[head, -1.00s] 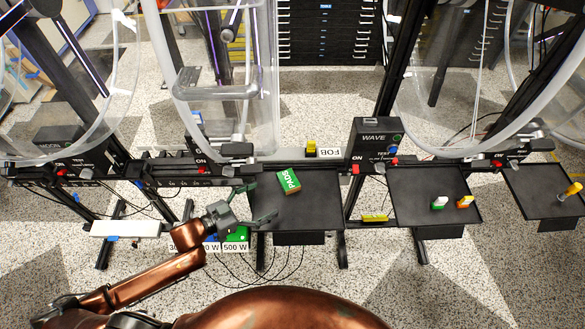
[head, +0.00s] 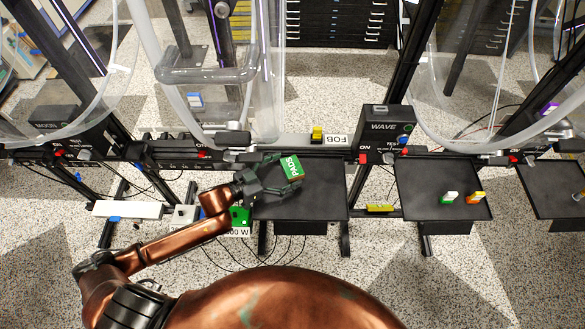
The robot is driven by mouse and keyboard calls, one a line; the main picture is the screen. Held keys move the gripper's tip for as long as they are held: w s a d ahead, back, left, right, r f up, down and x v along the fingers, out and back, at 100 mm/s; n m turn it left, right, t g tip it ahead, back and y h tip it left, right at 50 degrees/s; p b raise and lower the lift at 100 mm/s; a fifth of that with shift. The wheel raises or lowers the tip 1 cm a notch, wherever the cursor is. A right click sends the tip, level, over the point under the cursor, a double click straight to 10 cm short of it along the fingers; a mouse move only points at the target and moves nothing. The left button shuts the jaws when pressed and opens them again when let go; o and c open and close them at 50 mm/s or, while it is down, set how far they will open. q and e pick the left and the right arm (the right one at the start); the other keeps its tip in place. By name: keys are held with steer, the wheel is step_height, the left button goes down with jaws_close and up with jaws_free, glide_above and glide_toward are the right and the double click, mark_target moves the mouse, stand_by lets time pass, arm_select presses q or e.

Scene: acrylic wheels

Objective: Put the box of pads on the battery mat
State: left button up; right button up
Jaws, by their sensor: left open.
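The box of pads (head: 292,165) is a green box with white PADS lettering and an orange-brown side. It sits on the black tray (head: 310,205) in the middle of the head view. My left gripper (head: 284,174) is open at the box, with its dark fingers on either side of the box's near left part. I cannot tell whether the fingers touch it. No surface is clearly marked as the battery mat. A labelled strip (head: 236,231) reading "00 W" lies left of the tray, partly hidden by my left arm, with a green block (head: 240,215) behind it. My right gripper is not in view.
A WAVE control box (head: 383,128) stands right of the tray, and a FOB label (head: 336,140) lies behind it. Another black tray (head: 430,205) holds a green-white piece (head: 449,198) and an orange one (head: 475,197). Large clear wheels stand behind.

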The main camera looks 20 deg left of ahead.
mark_target(284, 175)
arm_select(q)
steer(key=c, duration=1.3)
steer(key=shift+r, duration=0.5)
steer(key=r, duration=0.1)
steer(key=p, duration=0.1)
steer(key=r, duration=0.1)
steer(key=shift+s+a+r+p, duration=0.3)
steer(key=shift+r, duration=0.05)
steer(key=f+p+v, duration=0.2)
steer(key=f+v, duration=0.1)
steer(key=v, duration=1.4)
steer(key=shift+s+a+f, duration=0.2)
steer(key=shift+a+f, duration=0.05)
steer(key=shift+f, duration=0.1)
